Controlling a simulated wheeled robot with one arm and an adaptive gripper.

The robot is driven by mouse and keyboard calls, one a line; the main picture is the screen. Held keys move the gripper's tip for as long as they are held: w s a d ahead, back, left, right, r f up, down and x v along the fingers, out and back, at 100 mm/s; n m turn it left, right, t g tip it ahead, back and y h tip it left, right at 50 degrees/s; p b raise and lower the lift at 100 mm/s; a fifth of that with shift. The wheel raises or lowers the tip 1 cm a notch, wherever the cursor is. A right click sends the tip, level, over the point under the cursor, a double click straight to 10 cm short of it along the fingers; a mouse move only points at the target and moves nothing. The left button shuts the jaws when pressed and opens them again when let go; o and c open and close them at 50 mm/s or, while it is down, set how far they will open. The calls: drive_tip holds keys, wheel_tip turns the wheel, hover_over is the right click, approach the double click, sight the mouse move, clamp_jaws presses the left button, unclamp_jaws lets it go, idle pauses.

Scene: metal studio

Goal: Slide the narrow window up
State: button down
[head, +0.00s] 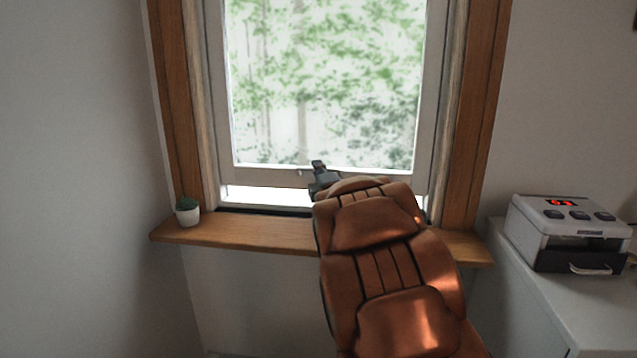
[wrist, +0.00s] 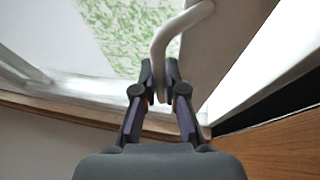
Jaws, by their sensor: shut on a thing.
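The narrow window (head: 325,80) stands upright in a brown wooden frame, with green foliage behind its glass. A bright strip (head: 265,196) shows between the sash's bottom rail (head: 265,177) and the sill, so the sash stands a little raised. My gripper (head: 317,168) is at the middle of the bottom rail, partly hidden by my brown arm. In the wrist view, a pale curved handle (wrist: 178,32) on the sash runs down between the fingertips. My gripper (wrist: 160,80) is shut on this handle.
A wooden sill (head: 250,233) juts out under the window. A small potted cactus (head: 187,210) stands on its left end. A grey device with a red display (head: 562,225) stands on a white cabinet (head: 590,315) at the right.

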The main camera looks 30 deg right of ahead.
drive_tip(key=p, duration=1)
approach(313, 67)
drive_tip(key=x, duration=0.4)
drive_tip(key=shift+w, duration=0.25)
drive_tip(key=c, duration=1.2)
unclamp_jaws()
drive_tip(key=shift+v, duration=6)
drive_tip(key=shift+f, duration=0.1)
